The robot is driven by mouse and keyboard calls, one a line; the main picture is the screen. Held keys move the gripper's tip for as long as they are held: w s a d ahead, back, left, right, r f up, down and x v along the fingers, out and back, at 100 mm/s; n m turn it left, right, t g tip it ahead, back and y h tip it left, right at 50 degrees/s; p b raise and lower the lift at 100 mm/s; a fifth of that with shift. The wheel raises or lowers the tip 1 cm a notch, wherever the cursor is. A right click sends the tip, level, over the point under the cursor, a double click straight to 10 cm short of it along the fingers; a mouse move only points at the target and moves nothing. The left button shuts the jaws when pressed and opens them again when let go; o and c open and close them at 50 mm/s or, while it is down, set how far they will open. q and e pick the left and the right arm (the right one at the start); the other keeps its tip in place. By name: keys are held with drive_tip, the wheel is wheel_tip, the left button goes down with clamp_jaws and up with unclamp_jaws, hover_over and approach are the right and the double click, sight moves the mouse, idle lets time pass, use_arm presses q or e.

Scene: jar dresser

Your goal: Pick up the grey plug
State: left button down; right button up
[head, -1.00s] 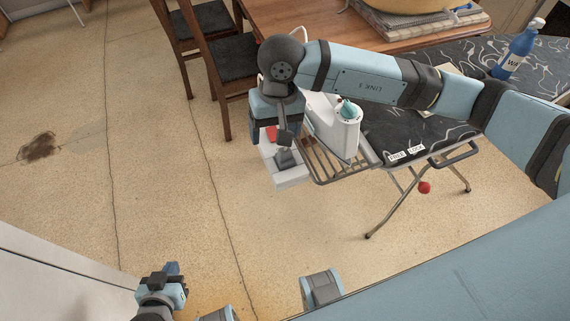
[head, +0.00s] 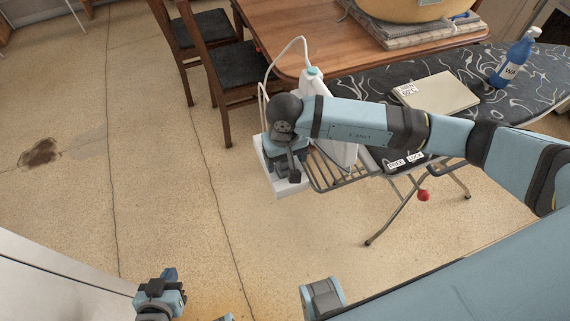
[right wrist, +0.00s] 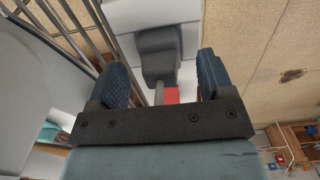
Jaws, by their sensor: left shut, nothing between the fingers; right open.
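The grey plug (right wrist: 158,55) shows in the right wrist view, sitting at a white socket block (right wrist: 125,15) with a red patch beside it. My right gripper (right wrist: 163,66) is open, with one dark finger on each side of the plug and gaps between. I see no clear contact. In the head view my right gripper (head: 291,167) is over the white block (head: 291,190) at the left end of the ironing board, and my arm mostly hides the plug. My left gripper (head: 168,280) is shut and empty, low at the left, far from the plug.
A white iron (head: 314,82) with a white cord stands on the metal rack (head: 338,174), right beside my right arm. The ironing board (head: 440,75) holds a book (head: 436,94) and a blue bottle (head: 513,60). A wooden table and chairs stand behind. Floor at left is clear.

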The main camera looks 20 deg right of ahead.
wheel_tip(320, 180, down, 2)
drive_tip(key=shift+f, duration=0.1)
drive_tip(key=c, duration=1)
